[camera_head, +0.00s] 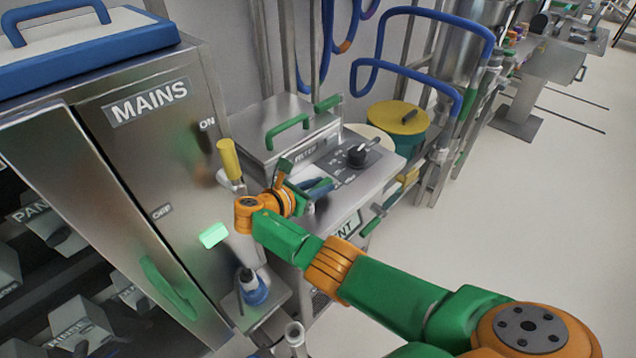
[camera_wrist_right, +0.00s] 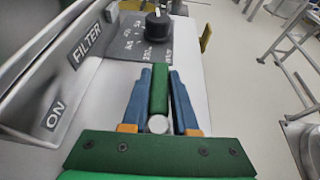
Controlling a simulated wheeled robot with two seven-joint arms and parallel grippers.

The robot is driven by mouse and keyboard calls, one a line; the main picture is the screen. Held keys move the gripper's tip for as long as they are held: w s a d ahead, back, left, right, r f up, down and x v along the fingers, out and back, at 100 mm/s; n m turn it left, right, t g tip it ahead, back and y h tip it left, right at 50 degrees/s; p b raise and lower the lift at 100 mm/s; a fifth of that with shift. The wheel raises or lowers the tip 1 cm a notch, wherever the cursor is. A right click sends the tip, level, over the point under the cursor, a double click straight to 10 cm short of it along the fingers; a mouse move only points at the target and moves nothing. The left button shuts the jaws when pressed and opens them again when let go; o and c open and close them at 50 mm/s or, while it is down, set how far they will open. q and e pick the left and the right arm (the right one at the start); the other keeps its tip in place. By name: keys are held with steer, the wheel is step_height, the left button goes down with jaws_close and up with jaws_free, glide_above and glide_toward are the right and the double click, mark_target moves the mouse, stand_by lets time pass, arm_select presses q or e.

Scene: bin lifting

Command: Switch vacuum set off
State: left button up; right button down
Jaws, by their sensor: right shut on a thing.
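My right gripper (camera_head: 316,187) is over the top of a steel unit (camera_head: 377,178) in the head view. In the right wrist view its blue fingers (camera_wrist_right: 160,75) are shut on a green lever (camera_wrist_right: 159,88), one on each side. A pale round end (camera_wrist_right: 158,124) shows at the lever's near end. In the head view my wrist and fingers mostly hide the lever. An "ON" label (camera_wrist_right: 55,115) and a "FILTER" label (camera_wrist_right: 87,45) are on the face to the left. Which label belongs to the lever, I cannot tell. My left gripper is not in view.
A black rotary knob (camera_head: 357,156) stands beyond my fingers on the unit. A lidded box (camera_head: 277,128) with a green handle is behind. The MAINS cabinet (camera_head: 150,130), with a yellow-gripped lever (camera_head: 229,160), stands left. Open floor (camera_head: 520,210) lies right.

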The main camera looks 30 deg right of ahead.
steer(key=shift+s+m+g, duration=0.15)
steer(key=shift+m+g, duration=0.25)
steer(key=c, duration=0.7)
jaws_free()
steer(key=shift+d+f, duration=0.1)
steer(key=shift+d, duration=0.1)
steer(key=shift+a, duration=0.1)
